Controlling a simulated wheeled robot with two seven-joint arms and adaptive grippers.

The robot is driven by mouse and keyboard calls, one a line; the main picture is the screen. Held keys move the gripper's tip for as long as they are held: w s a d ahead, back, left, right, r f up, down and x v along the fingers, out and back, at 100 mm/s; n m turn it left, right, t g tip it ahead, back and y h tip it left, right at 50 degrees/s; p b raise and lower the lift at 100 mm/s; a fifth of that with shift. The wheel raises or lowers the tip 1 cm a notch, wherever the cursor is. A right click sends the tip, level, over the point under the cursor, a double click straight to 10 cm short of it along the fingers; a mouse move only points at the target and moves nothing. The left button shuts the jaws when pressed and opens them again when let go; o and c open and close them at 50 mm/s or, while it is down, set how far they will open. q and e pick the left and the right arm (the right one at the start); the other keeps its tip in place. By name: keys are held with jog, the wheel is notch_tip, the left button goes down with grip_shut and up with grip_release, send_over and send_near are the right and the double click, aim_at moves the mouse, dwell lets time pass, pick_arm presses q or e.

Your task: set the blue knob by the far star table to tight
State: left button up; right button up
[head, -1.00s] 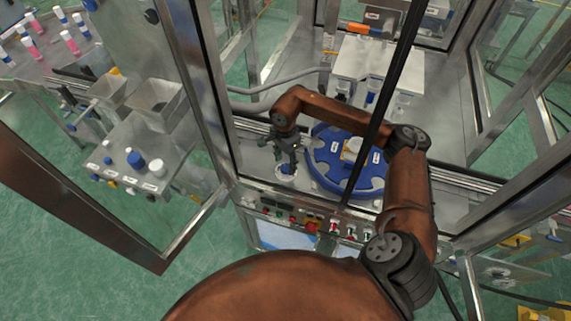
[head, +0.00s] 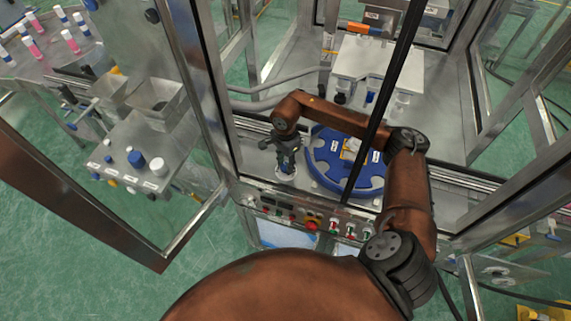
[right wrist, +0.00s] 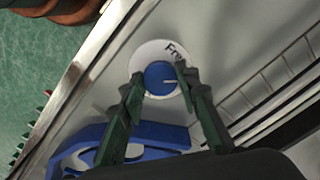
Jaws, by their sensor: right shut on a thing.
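The blue knob (right wrist: 159,77) sits on a round white dial (right wrist: 150,52) in the right wrist view. A pale line on the knob points toward the picture's right. Part of a label reading "Fre..." shows on the dial above right of the knob; the rest is hidden by a finger. My right gripper (right wrist: 160,76) has one finger on each side of the knob and is shut on it. In the head view my right gripper (head: 286,166) stands over the white dial beside the blue star table (head: 318,172), mostly hiding the knob. My left gripper is out of view.
A dark upright post (head: 375,110) crosses in front of the star table. A control panel (head: 310,222) with buttons runs along the machine's front edge. An open framed door (head: 110,235) stands at left. A white block (head: 385,65) lies behind.

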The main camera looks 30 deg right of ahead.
jog(key=shift+c, duration=0.8)
jog(key=shift+m, duration=0.3)
jog(key=m+b, duration=0.1)
jog(key=m, duration=0.1)
jog(key=shift+f+m+b, duration=0.1)
jog(key=shift+m+b, duration=0.2)
jog(key=shift+b, duration=0.1)
jog(key=m+b, duration=0.1)
jog(key=m, duration=0.3)
jog(key=shift+w, duration=0.1)
jog(key=m+b, duration=0.1)
jog(key=m, duration=0.5)
jog(key=shift+d, duration=0.1)
jog(key=m, duration=0.4)
jog(key=shift+w+m+b, duration=0.1)
jog(key=shift+m+b, duration=0.2)
